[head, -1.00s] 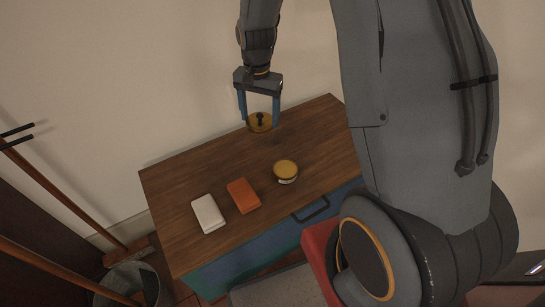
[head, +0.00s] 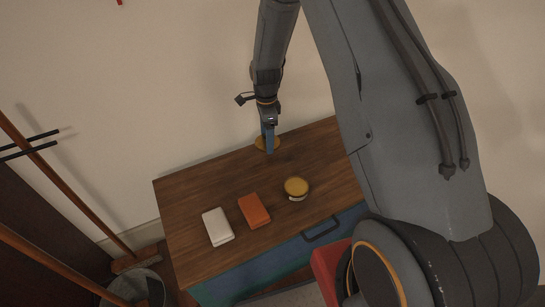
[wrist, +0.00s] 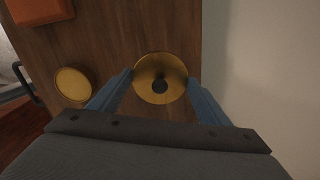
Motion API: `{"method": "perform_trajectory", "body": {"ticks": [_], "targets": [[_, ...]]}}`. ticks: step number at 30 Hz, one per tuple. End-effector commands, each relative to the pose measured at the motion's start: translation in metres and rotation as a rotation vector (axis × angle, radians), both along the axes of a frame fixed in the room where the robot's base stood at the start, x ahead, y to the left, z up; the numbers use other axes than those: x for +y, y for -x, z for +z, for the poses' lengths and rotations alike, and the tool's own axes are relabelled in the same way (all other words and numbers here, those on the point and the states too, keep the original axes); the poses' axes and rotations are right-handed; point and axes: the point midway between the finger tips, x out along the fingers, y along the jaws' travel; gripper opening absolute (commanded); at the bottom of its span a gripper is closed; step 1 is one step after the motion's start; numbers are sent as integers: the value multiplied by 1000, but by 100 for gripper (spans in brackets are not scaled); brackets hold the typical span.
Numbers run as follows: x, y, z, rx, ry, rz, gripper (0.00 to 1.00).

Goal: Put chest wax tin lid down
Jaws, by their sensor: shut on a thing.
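The lid (head: 259,143) is a round, gold-brown disc with a dark knob, by the chest's back edge. My gripper (head: 268,146) points down and is shut on it. The wrist view shows the lid (wrist: 150,66) between the blue fingertips of my gripper (wrist: 161,79), with its dark knob towards the camera. I cannot tell whether the lid touches the wood. The wax tin (head: 296,187), round with a golden top and pale side, stands apart on the chest (head: 185,195), nearer the front. The tin (wrist: 74,83) also shows left of the lid in the wrist view.
An orange block (head: 254,211) and a white block (head: 218,227) lie on the chest top, left of the tin. The wall (head: 180,90) rises close behind the chest. Wooden poles (head: 75,192) and a bucket (head: 148,286) stand at the left. The chest's back left top is clear.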

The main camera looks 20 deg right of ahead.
Motion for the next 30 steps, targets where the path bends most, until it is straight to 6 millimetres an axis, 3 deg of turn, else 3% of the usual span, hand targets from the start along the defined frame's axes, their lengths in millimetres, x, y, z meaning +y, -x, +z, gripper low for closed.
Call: {"method": "perform_trajectory", "body": {"ticks": [3, 8, 16, 28, 29, 30], "targets": [[0, 0, -18, 1, 0, 1, 49], [0, 0, -28, -1, 0, 2, 49], [0, 0, -60, 0, 0, 2, 49], [0, 0, -66, -1, 0, 3, 49], [0, 0, -65, -1, 0, 3, 76], [0, 0, -65, -1, 0, 3, 83]]}}
